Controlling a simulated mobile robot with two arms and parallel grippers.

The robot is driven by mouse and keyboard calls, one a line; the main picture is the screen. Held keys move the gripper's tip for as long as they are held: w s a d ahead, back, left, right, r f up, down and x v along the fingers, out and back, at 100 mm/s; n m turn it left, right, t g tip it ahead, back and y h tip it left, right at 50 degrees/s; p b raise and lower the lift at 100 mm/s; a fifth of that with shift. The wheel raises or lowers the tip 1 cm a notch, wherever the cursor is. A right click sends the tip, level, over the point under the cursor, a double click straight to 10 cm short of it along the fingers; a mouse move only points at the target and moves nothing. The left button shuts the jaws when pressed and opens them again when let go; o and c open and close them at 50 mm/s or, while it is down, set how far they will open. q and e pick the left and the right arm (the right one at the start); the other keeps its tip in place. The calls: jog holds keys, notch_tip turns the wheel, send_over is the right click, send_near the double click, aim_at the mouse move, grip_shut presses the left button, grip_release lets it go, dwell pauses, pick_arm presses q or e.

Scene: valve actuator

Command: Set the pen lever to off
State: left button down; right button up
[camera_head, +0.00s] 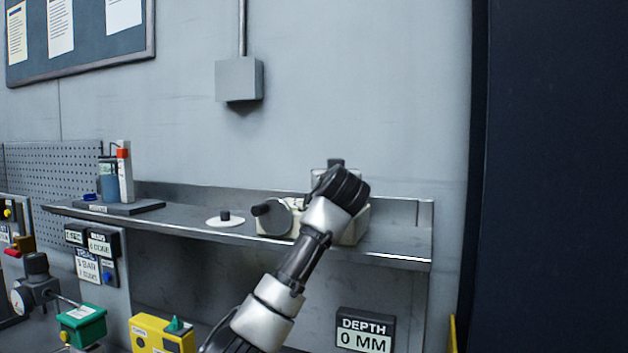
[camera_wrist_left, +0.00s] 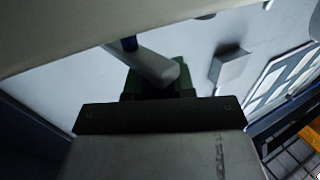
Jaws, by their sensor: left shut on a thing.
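In the head view my left arm reaches up to a pale instrument housing (camera_head: 355,228) on the shelf. My left gripper (camera_head: 342,187) is in front of the housing and its fingertips are hidden there. In the left wrist view a light grey lever-like bar (camera_wrist_left: 150,66) with a rounded end shows close to a dark finger pad (camera_wrist_left: 150,115). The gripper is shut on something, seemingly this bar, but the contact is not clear. I cannot read any lever marking.
A grey shelf (camera_head: 395,243) carries a round grey drum-like part (camera_head: 275,218), a white disc with a dark knob (camera_head: 225,220) and a tray with bottles (camera_head: 120,208). A sign (camera_head: 363,335) reads "DEPTH 0 MM". A green box (camera_head: 82,325) and a yellow box (camera_head: 150,335) sit lower left.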

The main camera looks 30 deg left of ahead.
pick_arm(q)
jog(key=shift+s+d+n+g+y, duration=0.1)
jog(key=shift+d+n+g+y, duration=0.7)
jog(key=shift+y, duration=0.1)
jog(key=shift+s+d+n+g+y+p, duration=0.1)
jog(key=shift+d+n+g+y+p, duration=0.75)
jog(key=shift+n+g+y, duration=0.65)
jog(key=shift+d, duration=0.1)
jog(key=c, duration=0.9)
grip_release()
jog(key=shift+c, duration=0.2)
